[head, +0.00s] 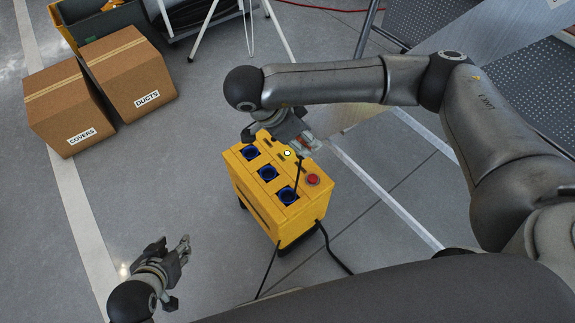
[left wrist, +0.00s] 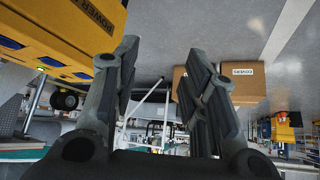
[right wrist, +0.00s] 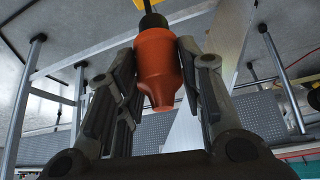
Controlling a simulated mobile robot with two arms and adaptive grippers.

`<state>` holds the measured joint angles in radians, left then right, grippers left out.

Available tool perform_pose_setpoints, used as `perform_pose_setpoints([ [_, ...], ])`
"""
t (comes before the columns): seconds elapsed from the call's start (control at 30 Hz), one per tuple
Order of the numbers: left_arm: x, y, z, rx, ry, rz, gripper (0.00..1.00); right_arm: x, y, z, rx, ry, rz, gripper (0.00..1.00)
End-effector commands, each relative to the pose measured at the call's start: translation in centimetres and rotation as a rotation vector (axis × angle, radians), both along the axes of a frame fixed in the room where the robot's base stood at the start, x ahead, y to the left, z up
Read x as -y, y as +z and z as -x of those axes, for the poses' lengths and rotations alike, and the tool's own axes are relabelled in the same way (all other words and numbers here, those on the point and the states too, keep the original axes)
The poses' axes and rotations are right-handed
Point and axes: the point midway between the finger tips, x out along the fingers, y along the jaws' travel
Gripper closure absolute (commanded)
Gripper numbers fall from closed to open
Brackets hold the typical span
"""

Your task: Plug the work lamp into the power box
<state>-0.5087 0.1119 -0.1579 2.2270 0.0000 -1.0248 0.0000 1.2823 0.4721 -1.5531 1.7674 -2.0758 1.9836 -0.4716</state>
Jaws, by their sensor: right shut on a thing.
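The yellow power box (head: 265,211) stands on the floor in the head view, with three blue sockets (head: 268,173) and a red button (head: 312,180) on top. It also shows at the upper left of the left wrist view (left wrist: 60,30). My right gripper (head: 304,142) is just above the box's far right edge. It is shut on an orange plug (right wrist: 157,62) with a black collar and black cable, seen in the right wrist view. A thin black line hangs from this gripper to near the closest socket. My left gripper (head: 172,250) is open and empty, left of the box. The lamp head is not visible.
Two cardboard boxes, COVERS (head: 68,108) and DUCTS (head: 129,75), stand at the upper left. White stand legs (head: 207,25) rise at the top. Black cables (head: 330,250) run from the power box. Floor between the cartons and the power box is clear.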

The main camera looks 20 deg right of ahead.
Motion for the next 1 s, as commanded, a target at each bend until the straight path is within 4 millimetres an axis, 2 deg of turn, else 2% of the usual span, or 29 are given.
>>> perform_pose_setpoints([
  [0.5,-1.1,-5.5,3.5,-0.212,0.010,-0.043,0.60,-1.8,-4.2,0.3,-0.009,-1.381,0.000,0.90],
  [0.6,-1.3,-6.4,4.3,-0.247,0.012,-0.050,0.60,-2.2,-5.0,0.6,-0.011,-1.608,0.000,0.90],
  [0.77,-1.6,-7.5,5.3,-0.293,0.014,-0.059,0.60,-2.6,-5.9,0.9,-0.010,-1.884,0.002,0.90],
  [1.0,-2.2,-9.3,7.4,-0.379,0.018,-0.076,0.60,-3.3,-7.4,1.4,0.000,-2.392,0.002,0.90],
])
